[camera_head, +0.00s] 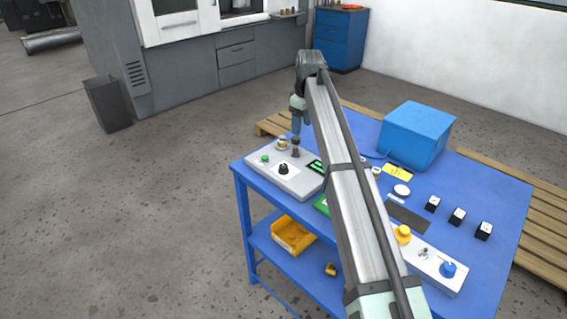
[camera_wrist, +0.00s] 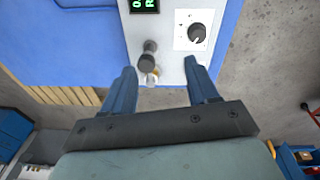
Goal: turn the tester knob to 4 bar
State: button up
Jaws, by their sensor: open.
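The tester (camera_head: 302,184) is a pale grey box at the left corner of the blue table. Its black knob (camera_head: 283,169) stands on the top face. In the wrist view the knob (camera_wrist: 197,33) sits on a white dial plate, beyond the right fingertip; its setting is too small to read. The display (camera_head: 316,167) shows green characters, partly cut off in the wrist view. My gripper (camera_head: 297,132) is above the tester's far side, apart from the knob. In the wrist view my gripper (camera_wrist: 160,68) is open, with a dark upright post (camera_wrist: 149,48) between and beyond its fingers.
A green button (camera_head: 265,157) and a brass fitting (camera_head: 282,144) are on the tester. A blue box (camera_head: 416,134), several black blocks (camera_head: 457,216) and a pale panel with a yellow and a blue knob (camera_head: 447,269) are on the table. My arm hides part of the table's middle.

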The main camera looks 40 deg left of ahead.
jog(key=h, duration=0.1)
send_over(283, 166)
jog(key=shift+g, duration=0.3)
jog(key=f, duration=1.3)
jog(key=shift+w+f, duration=0.2)
jog(key=shift+f, duration=0.05)
jog(key=shift+c, duration=0.3)
jog(key=c, duration=1)
